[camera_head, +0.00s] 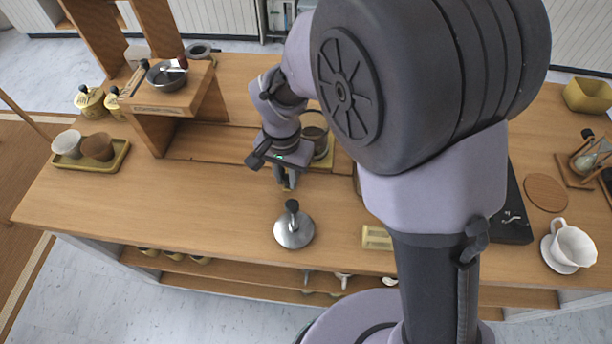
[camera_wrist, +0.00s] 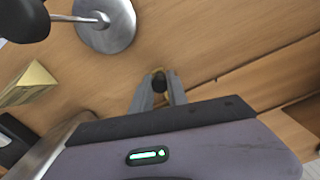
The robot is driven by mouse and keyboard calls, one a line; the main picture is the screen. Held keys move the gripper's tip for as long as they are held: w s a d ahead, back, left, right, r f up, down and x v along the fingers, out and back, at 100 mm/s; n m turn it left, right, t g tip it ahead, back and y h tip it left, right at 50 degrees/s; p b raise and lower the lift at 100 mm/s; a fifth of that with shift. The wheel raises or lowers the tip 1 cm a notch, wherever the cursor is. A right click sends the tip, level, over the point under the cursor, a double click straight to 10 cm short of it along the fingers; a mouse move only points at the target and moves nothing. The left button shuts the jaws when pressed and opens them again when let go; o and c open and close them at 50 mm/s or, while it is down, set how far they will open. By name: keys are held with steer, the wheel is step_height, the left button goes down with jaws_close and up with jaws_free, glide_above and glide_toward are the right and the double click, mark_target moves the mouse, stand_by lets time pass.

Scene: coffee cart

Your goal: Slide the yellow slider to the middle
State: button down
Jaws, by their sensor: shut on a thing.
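My gripper (camera_head: 287,181) reaches down to the wooden counter in the head view, near the front of a long low wooden base. In the wrist view my gripper (camera_wrist: 158,88) has its two grey fingers closed together on a small yellow piece with a dark part, which I take for the yellow slider (camera_wrist: 158,73). The fingers hide most of it. Its track and its place along that track cannot be made out.
A metal tamper (camera_head: 294,231) with a black handle stands in front of my gripper. A yellow block (camera_head: 377,238) lies near the front edge. A yellow tray (camera_head: 120,162) with two cups is at the left. The counter's front left is clear.

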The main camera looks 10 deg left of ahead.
steer(key=a+p, duration=0.2)
steer(key=a, duration=1)
steer(key=shift+a, duration=0.3)
steer(key=c, duration=1.3)
jaws_free()
step_height(320, 180, up, 18)
steer(key=p, duration=0.6)
steer(key=shift+f, duration=0.25)
